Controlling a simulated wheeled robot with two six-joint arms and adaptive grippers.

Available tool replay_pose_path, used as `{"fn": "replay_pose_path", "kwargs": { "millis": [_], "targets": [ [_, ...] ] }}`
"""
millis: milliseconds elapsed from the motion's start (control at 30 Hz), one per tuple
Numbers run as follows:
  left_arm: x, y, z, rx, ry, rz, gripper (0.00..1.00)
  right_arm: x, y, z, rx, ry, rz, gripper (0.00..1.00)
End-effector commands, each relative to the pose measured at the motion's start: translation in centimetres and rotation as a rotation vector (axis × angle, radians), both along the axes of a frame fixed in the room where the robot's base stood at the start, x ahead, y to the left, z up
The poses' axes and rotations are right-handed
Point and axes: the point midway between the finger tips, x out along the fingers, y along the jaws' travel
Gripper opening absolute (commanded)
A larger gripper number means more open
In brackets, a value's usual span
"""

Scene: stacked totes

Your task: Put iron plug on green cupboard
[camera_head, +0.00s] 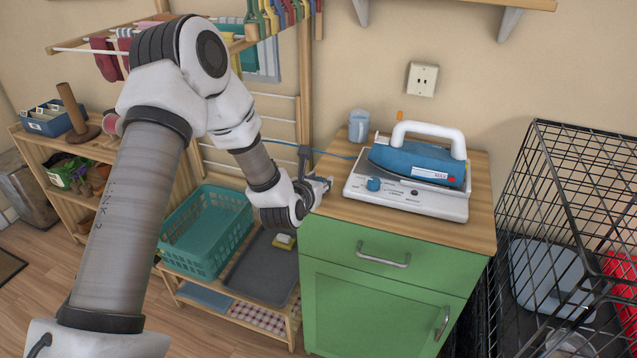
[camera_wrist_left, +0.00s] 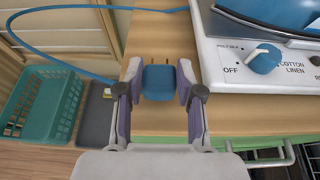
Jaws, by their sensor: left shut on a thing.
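The iron plug (camera_wrist_left: 158,83) is a small blue block with two thin prongs pointing away from my wrist. My left gripper (camera_head: 325,185) is shut on it; in the left wrist view the fingers (camera_wrist_left: 160,85) sit on both its sides. The gripper is at the left edge of the green cupboard (camera_head: 330,235), by its wooden top. The wrist view shows the plug over that wooden top; whether it touches the wood I cannot tell. The blue iron (camera_head: 415,160) rests on its white base on the cupboard. My right gripper is not in view.
A blue mug (camera_head: 359,125) stands behind the iron's base (camera_head: 440,203). A blue cord (camera_wrist_left: 60,62) loops at the left. A teal basket (camera_head: 205,230) is left of the cupboard, a black wire cage (camera_head: 575,150) right. A socket (camera_head: 423,79) is on the wall.

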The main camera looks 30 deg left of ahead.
Motion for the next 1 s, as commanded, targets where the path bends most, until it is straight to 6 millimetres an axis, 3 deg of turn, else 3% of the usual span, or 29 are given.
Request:
{"fn": "replay_pose_path", "kwargs": {
  "millis": [167,200,267,667,767,1000],
  "targets": [
    [0.0,0.0,0.1,0.000,0.000,0.000,0.00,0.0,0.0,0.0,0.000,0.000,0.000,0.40],
    [0.0,0.0,0.1,0.000,0.000,0.000,0.43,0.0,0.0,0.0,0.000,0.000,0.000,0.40],
    [0.0,0.0,0.1,0.000,0.000,0.000,0.65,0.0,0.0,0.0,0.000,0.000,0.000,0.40],
    [-0.6,-0.1,0.3,-0.001,0.001,0.000,0.66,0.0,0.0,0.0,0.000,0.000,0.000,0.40],
    [-2.1,-0.5,0.8,-0.002,0.000,0.000,0.66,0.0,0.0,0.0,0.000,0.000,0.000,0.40],
    [-7.7,-1.9,2.9,-0.004,0.001,-0.001,0.66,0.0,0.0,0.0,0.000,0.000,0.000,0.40]
  ]
}}
